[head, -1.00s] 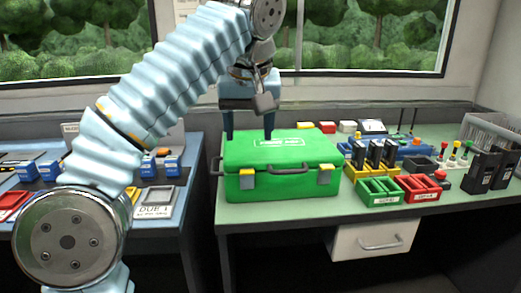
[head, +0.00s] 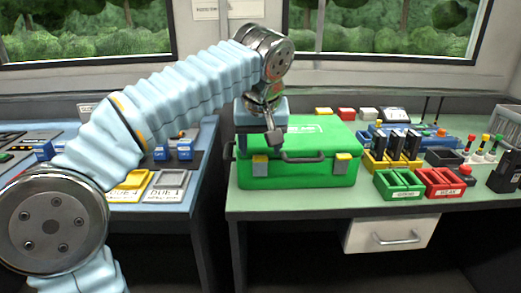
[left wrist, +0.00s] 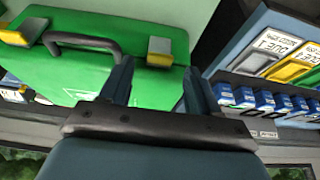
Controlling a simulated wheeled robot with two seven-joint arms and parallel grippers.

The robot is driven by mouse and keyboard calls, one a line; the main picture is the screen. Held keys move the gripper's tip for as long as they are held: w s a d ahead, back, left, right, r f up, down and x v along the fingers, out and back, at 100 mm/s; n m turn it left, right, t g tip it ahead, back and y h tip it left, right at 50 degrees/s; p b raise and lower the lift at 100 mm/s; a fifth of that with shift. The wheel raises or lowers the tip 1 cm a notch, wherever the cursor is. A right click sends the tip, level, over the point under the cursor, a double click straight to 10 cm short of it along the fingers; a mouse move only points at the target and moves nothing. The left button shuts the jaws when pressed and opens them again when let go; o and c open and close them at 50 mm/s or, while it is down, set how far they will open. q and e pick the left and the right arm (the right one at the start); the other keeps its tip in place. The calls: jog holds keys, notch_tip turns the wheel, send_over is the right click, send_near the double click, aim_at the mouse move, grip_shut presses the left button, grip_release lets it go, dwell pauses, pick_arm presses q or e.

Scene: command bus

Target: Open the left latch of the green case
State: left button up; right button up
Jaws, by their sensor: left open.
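The green case (head: 325,150) stands closed on the right-hand bench. Its left latch (head: 260,165), grey with a yellow top, is on the front face; it also shows in the left wrist view (left wrist: 160,50), where the case appears upside down. The right latch (head: 343,163) and the dark handle (head: 303,157) are on the same face. My left gripper (left wrist: 158,66) is open and empty, pointing down over the left part of the case. In the left wrist view the latch lies between its fingertips; contact cannot be told. My right gripper is not in view.
Yellow holders with black radios (head: 395,147), a green tray (head: 400,184) and a red tray (head: 441,182) stand right of the case. The blue bench (head: 200,170) with labelled trays is on the left, across a gap. A drawer (head: 390,233) hangs under the right-hand bench.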

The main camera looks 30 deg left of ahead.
aim_at(261, 175)
pick_arm(q)
jog(key=shift+x, duration=1.1)
jog(key=shift+c, duration=0.2)
jog(key=c, duration=1)
jog(key=shift+s+d+f+b, duration=0.15)
jog(key=shift+f+b, duration=0.05)
jog(key=shift+b, duration=0.45)
jog(key=s+f+t+y+b, duration=0.1)
jog(key=t+b, duration=0.1)
jog(key=b, duration=0.2)
jog(key=s+d+f+t+y+b, duration=0.1)
jog(key=t+b, duration=0.1)
jog(key=b, duration=0.3)
jog(key=s+d+f+t+y+b, duration=0.1)
jog(key=t+b, duration=0.1)
jog(key=b, duration=0.2)
jog(key=shift+s+y, duration=0.1)
jog(key=shift+y, duration=0.3)
jog(key=shift+s+d+t+b, duration=0.15)
jog(key=shift+t+b, duration=0.25)
jog(key=shift+b, duration=0.7)
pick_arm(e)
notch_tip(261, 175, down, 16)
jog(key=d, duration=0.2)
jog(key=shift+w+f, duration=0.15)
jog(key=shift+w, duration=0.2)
pick_arm(q)
jog(key=o, duration=1)
